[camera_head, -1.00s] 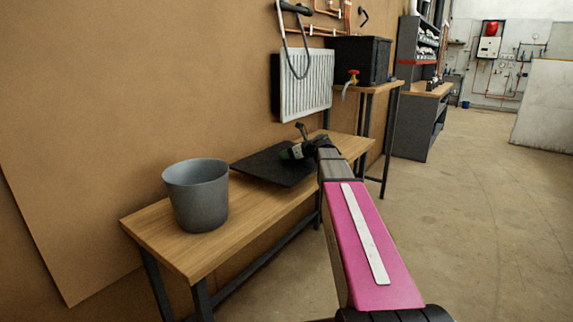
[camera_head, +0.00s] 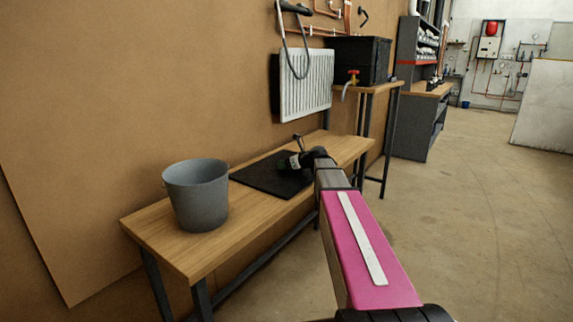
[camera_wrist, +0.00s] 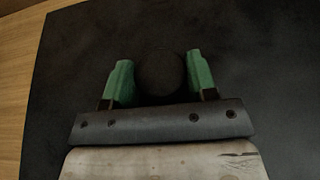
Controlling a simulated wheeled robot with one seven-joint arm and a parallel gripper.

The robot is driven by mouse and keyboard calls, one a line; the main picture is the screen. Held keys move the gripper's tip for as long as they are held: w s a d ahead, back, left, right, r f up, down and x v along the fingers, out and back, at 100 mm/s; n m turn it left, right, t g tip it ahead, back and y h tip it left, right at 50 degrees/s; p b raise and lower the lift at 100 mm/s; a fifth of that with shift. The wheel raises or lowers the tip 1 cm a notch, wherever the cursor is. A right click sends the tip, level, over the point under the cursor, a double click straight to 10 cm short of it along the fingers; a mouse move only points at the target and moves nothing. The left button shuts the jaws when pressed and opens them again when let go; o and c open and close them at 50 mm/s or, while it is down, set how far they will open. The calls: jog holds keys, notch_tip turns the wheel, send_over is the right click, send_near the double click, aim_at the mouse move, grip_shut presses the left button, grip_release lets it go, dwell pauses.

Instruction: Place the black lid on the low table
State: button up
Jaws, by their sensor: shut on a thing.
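The black lid (camera_head: 262,178) is a flat dark square at the low wooden table (camera_head: 247,218), to the right of the bucket. In the head view it looks flat on the tabletop or just above it; I cannot tell if it touches fully. My gripper (camera_head: 296,161) is over the lid's right part. In the wrist view the green fingers of my gripper (camera_wrist: 160,80) are shut on the lid's round black knob (camera_wrist: 159,73). The dark lid (camera_wrist: 257,60) fills most of that view, with wood at the left edge.
A grey bucket (camera_head: 196,194) stands on the table left of the lid. A radiator (camera_head: 306,85) hangs on the wall behind. A taller table (camera_head: 370,88) with a black tank (camera_head: 360,60) stands at the right. Bare tabletop shows at the front left.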

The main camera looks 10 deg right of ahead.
jog(key=o, duration=1.2)
jog(key=v, duration=1.2)
jog(key=shift+r, duration=0.1)
